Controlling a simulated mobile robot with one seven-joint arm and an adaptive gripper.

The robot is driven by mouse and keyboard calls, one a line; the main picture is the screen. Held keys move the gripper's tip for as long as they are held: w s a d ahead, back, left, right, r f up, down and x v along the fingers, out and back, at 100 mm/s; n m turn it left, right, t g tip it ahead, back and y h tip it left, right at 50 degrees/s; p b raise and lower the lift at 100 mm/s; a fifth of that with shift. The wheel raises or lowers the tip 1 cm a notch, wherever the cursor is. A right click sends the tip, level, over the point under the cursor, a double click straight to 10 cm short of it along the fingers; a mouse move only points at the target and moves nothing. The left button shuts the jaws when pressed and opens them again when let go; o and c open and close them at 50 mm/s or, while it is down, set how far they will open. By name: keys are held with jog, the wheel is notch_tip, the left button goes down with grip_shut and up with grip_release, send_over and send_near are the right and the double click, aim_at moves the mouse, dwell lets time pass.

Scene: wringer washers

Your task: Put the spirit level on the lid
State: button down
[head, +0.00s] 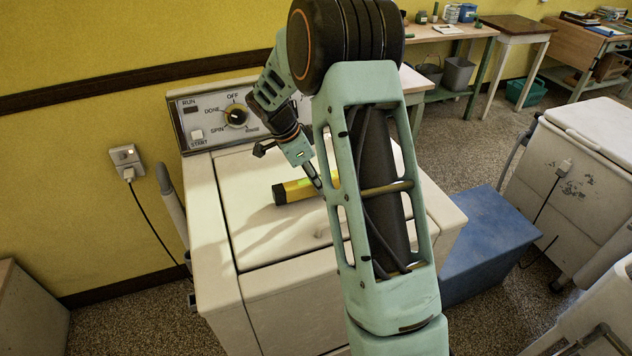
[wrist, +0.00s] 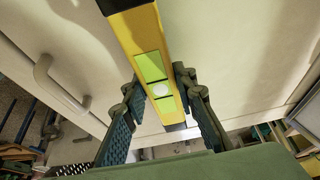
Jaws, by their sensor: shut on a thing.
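The spirit level (head: 292,190) is yellow with black ends and light green windows. In the head view it lies level over the white washer lid (head: 265,235), touching it or just above it; I cannot tell which. My gripper (head: 318,183) is shut on the spirit level, partly hidden behind my own arm. In the wrist view the level (wrist: 145,45) runs between the two fingers of my gripper (wrist: 157,85), with the pale lid (wrist: 235,50) beneath. The level's right part is hidden by my arm in the head view.
The washer's control panel (head: 225,115) with its dial rises behind the lid. A lid handle (wrist: 50,85) shows in the wrist view. A blue box (head: 485,240) stands right of the washer, and another white washer (head: 580,160) stands farther right. The lid's left and front areas are clear.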

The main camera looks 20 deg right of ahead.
jog(key=shift+f, duration=0.45)
jog(key=shift+f, duration=0.2)
jog(key=c, duration=1.6)
grip_release()
jog(key=shift+a+r, duration=0.15)
jog(key=shift+r, duration=0.4)
jog(key=b+v, duration=0.1)
jog(key=v, duration=1)
jog(key=shift+r, duration=0.15)
